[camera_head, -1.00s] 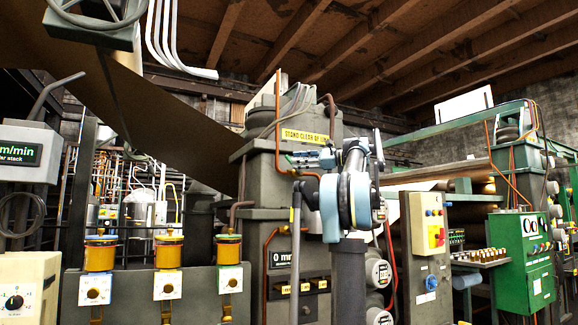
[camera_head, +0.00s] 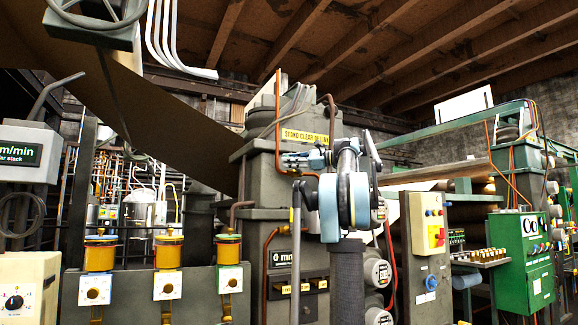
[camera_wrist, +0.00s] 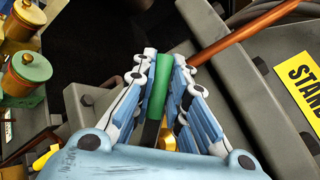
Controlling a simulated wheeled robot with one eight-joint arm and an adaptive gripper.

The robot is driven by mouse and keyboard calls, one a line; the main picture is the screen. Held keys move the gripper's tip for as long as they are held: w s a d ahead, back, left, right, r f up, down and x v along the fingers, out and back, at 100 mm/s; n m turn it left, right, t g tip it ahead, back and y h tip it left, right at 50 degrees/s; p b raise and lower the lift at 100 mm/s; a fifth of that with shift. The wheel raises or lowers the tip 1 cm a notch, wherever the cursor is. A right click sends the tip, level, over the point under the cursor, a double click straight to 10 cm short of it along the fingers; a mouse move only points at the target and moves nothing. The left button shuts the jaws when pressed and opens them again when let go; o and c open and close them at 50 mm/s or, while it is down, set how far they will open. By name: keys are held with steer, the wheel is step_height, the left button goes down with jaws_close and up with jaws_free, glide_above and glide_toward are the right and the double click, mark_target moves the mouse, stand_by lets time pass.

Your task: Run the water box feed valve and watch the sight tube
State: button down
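My gripper (camera_wrist: 165,58) is in the middle of the wrist view, its two blue and white fingers leaning in on both sides of a green handle (camera_wrist: 158,85). The fingertips appear to touch the handle from both sides. A dark stem and a brass-coloured part (camera_wrist: 167,138) show below it between the fingers. In the head view my gripper (camera_head: 296,160) is small and points left in front of the grey machine column (camera_head: 262,180); the green handle cannot be made out there. I cannot pick out the sight tube or tell which way the valve is turned.
Amber lubricator pots (camera_head: 168,250) stand in a row at lower left. A copper pipe (camera_wrist: 240,42) runs close to the right finger, near a yellow sign (camera_wrist: 304,82).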

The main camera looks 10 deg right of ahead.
steer(key=shift+d, duration=0.1)
stand_by(0.3)
steer(key=m+t+y, duration=0.1)
steer(key=d+r+m+t+y, duration=0.1)
steer(key=m, duration=0.1)
steer(key=d+m+t+y, duration=0.1)
steer(key=shift+w+d+r+m, duration=0.15)
steer(key=shift+w+r+m, duration=0.15)
steer(key=shift+w+r, duration=0.1)
steer(key=shift+w+d+r+m+t+y, duration=0.15)
steer(key=shift+d+m+t, duration=0.25)
steer(key=shift+m+t, duration=0.4)
steer(key=shift+w+d+m+t+y, duration=0.1)
steer(key=shift+d+m+t, duration=0.4)
steer(key=shift+m, duration=0.5)
steer(key=shift+w+d+r+m+t+y, duration=0.15)
steer(key=shift+d+m+t, duration=0.15)
steer(key=shift+m+t, duration=0.55)
steer(key=shift+d+m, duration=0.1)
steer(key=shift+m, duration=0.15)
steer(key=c, duration=1.6)
jaws_free()
steer(key=shift+f, duration=0.1)
steer(key=v, duration=1.2)
